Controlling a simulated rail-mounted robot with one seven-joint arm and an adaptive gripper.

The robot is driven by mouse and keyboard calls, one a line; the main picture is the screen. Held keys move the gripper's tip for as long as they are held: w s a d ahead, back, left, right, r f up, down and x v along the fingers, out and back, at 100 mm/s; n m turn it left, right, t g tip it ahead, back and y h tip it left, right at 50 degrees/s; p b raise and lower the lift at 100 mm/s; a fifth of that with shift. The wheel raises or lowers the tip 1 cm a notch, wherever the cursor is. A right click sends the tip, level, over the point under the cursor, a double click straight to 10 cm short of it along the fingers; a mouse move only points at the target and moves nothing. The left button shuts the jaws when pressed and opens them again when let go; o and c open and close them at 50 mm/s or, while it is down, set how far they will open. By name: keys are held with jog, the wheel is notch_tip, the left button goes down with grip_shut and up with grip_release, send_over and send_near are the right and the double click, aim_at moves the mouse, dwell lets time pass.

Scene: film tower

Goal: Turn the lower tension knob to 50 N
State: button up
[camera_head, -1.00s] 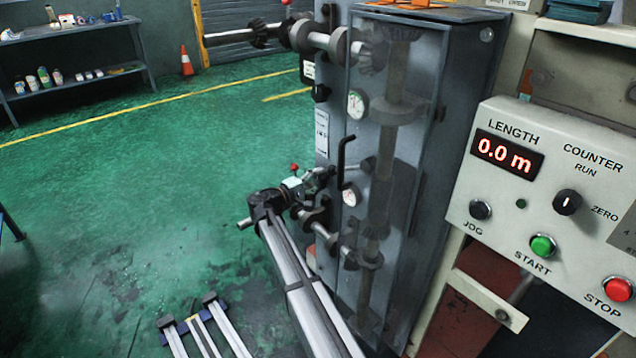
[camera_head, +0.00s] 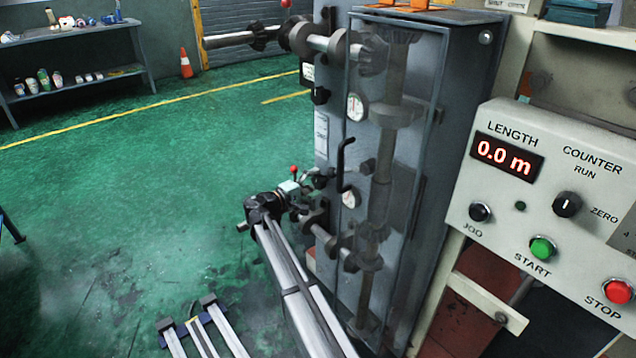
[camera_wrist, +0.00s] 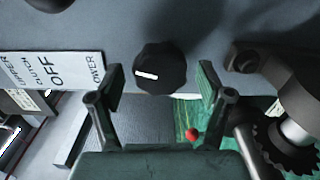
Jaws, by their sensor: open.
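The lower tension knob (camera_wrist: 160,68) is black, round and ridged, with a white pointer line, on the grey panel in the wrist view. In the head view it is a small dark shape (camera_head: 321,180) on the tower's left face. My gripper (camera_wrist: 157,80) is open, one finger to each side of the knob in the picture, with visible gaps. I cannot tell whether the fingertips reach the knob's depth. In the head view my gripper (camera_head: 304,188) is small, just left of the knob. The lower gauge (camera_head: 348,199) is too small to read.
The upper knob (camera_head: 320,95) and upper gauge (camera_head: 355,106) sit higher on the tower. A clutch label (camera_wrist: 52,72) lies left of the knob in the wrist view. A geared shaft (camera_wrist: 292,132) is close at right. A black crank-shaped handle (camera_head: 345,162) stands out nearby.

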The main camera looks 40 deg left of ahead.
jog(key=v, duration=1)
jog(key=shift+s, duration=0.25)
